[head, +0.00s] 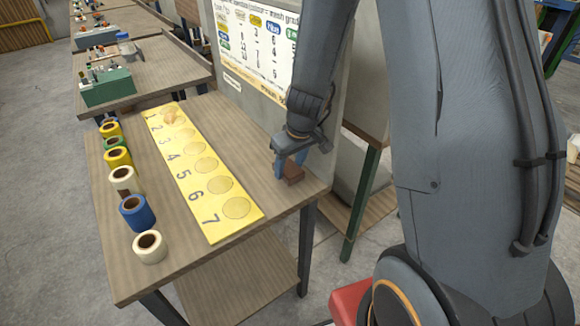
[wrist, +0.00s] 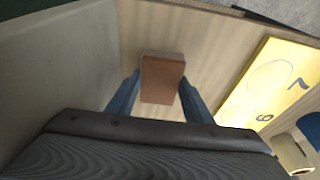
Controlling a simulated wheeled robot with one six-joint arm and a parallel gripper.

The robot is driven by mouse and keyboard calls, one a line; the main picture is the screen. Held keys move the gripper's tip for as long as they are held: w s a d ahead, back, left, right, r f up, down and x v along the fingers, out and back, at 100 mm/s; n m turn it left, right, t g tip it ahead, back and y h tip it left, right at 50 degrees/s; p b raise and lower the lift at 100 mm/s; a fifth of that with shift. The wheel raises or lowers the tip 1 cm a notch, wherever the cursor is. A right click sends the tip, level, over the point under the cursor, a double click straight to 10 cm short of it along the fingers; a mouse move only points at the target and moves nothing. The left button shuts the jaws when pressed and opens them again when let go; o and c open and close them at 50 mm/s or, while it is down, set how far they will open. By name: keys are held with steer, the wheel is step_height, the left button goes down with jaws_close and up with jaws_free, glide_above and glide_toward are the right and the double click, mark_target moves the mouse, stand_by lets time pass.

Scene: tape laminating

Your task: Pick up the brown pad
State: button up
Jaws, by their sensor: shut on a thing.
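The brown pad (head: 293,174) is a small block at the right end of the wooden table, near the back panel. In the wrist view the brown pad (wrist: 162,79) sits between the two blue fingers. My gripper (head: 290,171) points down and is shut on the pad. In the wrist view my gripper (wrist: 160,90) has one finger along each side of the pad. Whether the pad touches the table top or hangs just above it, I cannot tell.
A yellow numbered board (head: 205,168) with round spots lies along the table (head: 175,262). Several tape rolls, including a blue one (head: 137,212) and a cream one (head: 149,247), stand along the left edge. A poster panel (head: 255,45) rises behind the table.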

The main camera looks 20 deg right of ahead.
mark_target(289, 168)
step_height(289, 168, up, 7)
steer(key=shift+a+p, duration=0.1)
steer(key=shift+p, duration=0.3)
steer(key=s+a, duration=0.2)
steer(key=a, duration=0.4)
steer(key=s+a+b, duration=0.1)
steer(key=s+a, duration=0.1)
steer(key=a, duration=0.4)
steer(key=s+a+b, duration=0.1)
steer(key=s+a, duration=0.1)
steer(key=a, duration=0.4)
steer(key=shift+a+f, duration=0.2)
steer(key=shift+a, duration=0.15)
